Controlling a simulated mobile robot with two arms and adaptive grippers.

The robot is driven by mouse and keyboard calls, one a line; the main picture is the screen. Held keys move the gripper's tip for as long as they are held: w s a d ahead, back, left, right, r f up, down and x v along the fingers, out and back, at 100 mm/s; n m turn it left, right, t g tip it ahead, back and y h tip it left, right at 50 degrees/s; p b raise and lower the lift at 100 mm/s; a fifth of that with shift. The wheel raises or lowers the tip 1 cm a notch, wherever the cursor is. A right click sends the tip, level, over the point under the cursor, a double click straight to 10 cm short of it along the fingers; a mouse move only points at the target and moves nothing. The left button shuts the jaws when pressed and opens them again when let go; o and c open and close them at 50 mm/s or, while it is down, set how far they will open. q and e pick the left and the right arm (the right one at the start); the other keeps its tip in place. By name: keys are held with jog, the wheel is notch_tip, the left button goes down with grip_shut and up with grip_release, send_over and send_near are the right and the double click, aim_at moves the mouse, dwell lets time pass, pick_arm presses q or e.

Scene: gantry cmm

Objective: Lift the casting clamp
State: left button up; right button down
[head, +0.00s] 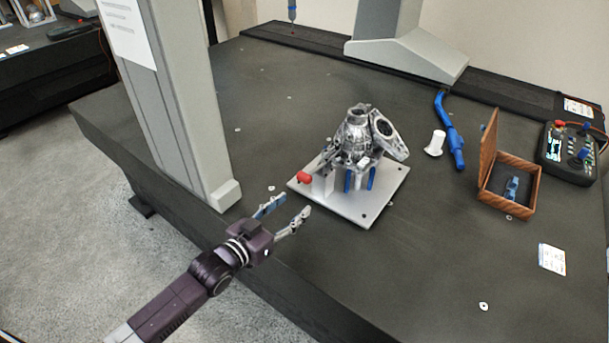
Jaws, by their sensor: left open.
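The casting (357,137) is a shiny metal housing on a light grey fixture plate (373,207) in the middle of the dark table. The clamp (305,178) shows a red tip or handle at the plate's left side, beside a pale block. Its other parts are hard to make out. My left gripper (288,212) is open and empty, its two fingers pointing at the plate's left front corner, short of the red handle and apart from it. My right gripper is not in view.
A grey gantry column (180,100) stands close at the left of my arm. On the right are a white cylinder (435,144), a blue bent probe tool (450,130), an open wooden box (510,202) and a control pendant (570,154). The front right table is mostly clear.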

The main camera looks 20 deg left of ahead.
aim_at(302, 176)
pick_arm(q)
jog(key=shift+t+h, duration=0.4)
jog(key=shift+t, duration=0.3)
jog(key=w+r, duration=0.1)
jog(key=w, duration=0.2)
jog(key=w+r, duration=0.1)
jog(key=w, duration=0.2)
jog(key=w+d+r, duration=0.1)
jog(key=w, duration=0.2)
jog(key=shift+w+r, duration=0.2)
jog(key=shift+r, duration=0.1)
grip_shut()
